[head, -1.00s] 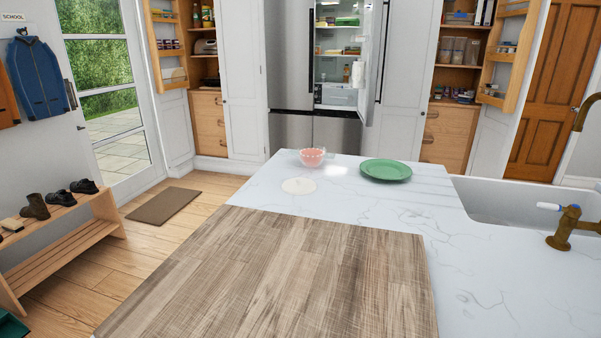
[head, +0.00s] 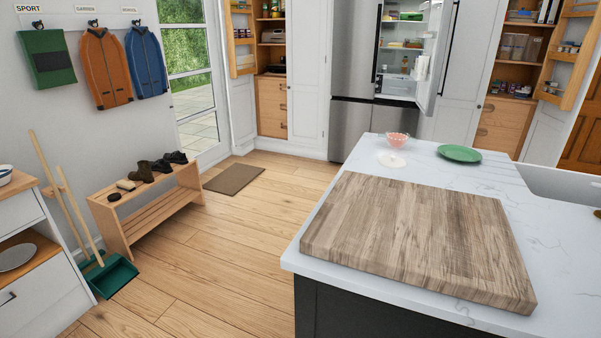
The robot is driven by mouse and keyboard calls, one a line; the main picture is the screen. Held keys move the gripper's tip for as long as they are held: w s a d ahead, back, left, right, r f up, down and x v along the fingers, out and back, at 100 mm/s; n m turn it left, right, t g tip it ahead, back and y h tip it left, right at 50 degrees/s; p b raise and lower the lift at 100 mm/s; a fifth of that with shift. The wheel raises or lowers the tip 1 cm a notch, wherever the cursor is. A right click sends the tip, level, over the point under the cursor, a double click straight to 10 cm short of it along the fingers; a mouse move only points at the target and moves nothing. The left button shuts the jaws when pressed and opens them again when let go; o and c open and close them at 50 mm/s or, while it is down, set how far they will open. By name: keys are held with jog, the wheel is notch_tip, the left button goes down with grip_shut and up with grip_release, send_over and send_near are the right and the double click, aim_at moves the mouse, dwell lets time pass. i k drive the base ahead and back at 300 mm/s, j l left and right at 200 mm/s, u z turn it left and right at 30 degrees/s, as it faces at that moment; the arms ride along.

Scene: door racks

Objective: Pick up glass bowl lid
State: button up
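A pale, flat round disc (head: 393,160), which looks like the glass bowl lid, lies on the white worktop (head: 545,220). It is just in front of a small glass bowl (head: 397,140) with pink contents, near the far left corner of the worktop. The bowl looks uncovered. The disc is too small to make out a knob or rim. My gripper is not in view.
A large wooden board (head: 420,235) covers the near part of the worktop. A green plate (head: 459,153) lies right of the bowl. The fridge (head: 352,90) stands open behind. Open floor (head: 215,240) lies left, bordered by a shoe bench (head: 150,205) and a green dustpan (head: 112,275).

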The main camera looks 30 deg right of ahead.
aim_at(392, 162)
jog(key=i+j+u, duration=0.15)
jog(key=u, duration=0.2)
jog(key=i+j+u, duration=0.2)
jog(key=u, duration=0.2)
jog(key=i+j+u, duration=0.2)
jog(key=u, duration=0.15)
jog(key=i, duration=1.2)
jog(key=i+z, duration=0.35)
jog(key=i, duration=0.2)
jog(key=i+j+z, duration=0.3)
jog(key=i, duration=0.2)
jog(key=i+j+z, duration=0.35)
jog(key=i, duration=0.15)
jog(key=i+l+z, duration=0.25)
jog(key=i+z, duration=0.15)
jog(key=i+l+z, duration=0.1)
jog(key=i+z, duration=1.05)
jog(key=i, duration=0.15)
jog(key=i+j+z, duration=0.3)
jog(key=i, duration=0.15)
jog(key=i+j+z, duration=0.25)
jog(key=i, duration=0.2)
jog(key=i+z, duration=0.7)
jog(key=z, duration=0.25)
jog(key=i+j+z, duration=0.25)
jog(key=z, duration=0.2)
jog(key=i+j+z, duration=0.35)
jog(key=z, duration=0.15)
jog(key=l+u, duration=0.15)
jog(key=l, duration=0.3)
